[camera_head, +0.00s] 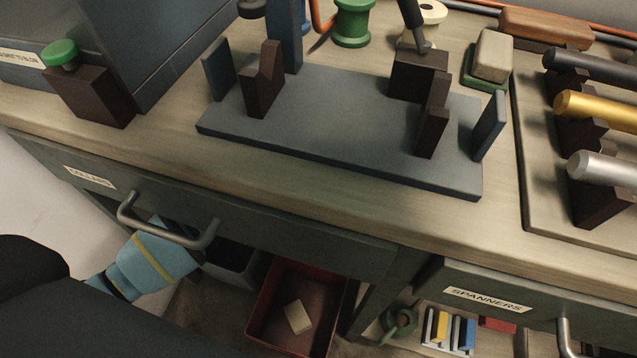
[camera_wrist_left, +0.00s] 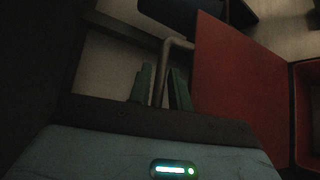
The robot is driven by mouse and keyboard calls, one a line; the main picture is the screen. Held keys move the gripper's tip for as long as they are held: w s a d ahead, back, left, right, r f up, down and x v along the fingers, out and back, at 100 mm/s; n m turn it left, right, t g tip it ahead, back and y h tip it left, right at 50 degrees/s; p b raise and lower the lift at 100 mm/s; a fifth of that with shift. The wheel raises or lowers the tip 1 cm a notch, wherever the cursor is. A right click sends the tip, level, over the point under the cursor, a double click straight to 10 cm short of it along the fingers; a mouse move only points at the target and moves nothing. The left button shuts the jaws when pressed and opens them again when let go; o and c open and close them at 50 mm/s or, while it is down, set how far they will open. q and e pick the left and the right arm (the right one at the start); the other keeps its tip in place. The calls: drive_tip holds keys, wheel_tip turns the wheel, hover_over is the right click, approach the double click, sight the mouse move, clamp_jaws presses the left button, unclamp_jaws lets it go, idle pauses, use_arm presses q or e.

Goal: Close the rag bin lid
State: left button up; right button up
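My left gripper's teal body (camera_head: 155,265) is low on the left, below the COLLARS drawer; its fingers are hidden in the head view. In the left wrist view, its two green fingers (camera_wrist_left: 160,88) stand apart, with a bent grey bar (camera_wrist_left: 164,65) showing between them. I cannot tell whether they touch it. The bar's top bends right toward a flat red panel (camera_wrist_left: 240,85), which may be the rag bin lid. A red-walled open box (camera_wrist_left: 305,112) is right of the panel. An open red bin (camera_head: 262,310) under the bench holds a pale block (camera_head: 298,317). My right gripper is out of view.
The COLLARS drawer handle (camera_head: 165,232) juts out over my left gripper. A grey bin (camera_head: 238,262) stands beside the red bin. The bench (camera_head: 330,205) overhangs them and carries a blue-grey fixture plate (camera_head: 330,125). The SPANNERS drawer (camera_head: 500,300) is at right.

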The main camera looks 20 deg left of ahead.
use_arm(q)
drive_tip(key=shift+c, duration=0.3)
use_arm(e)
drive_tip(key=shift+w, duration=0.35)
use_arm(q)
clamp_jaws()
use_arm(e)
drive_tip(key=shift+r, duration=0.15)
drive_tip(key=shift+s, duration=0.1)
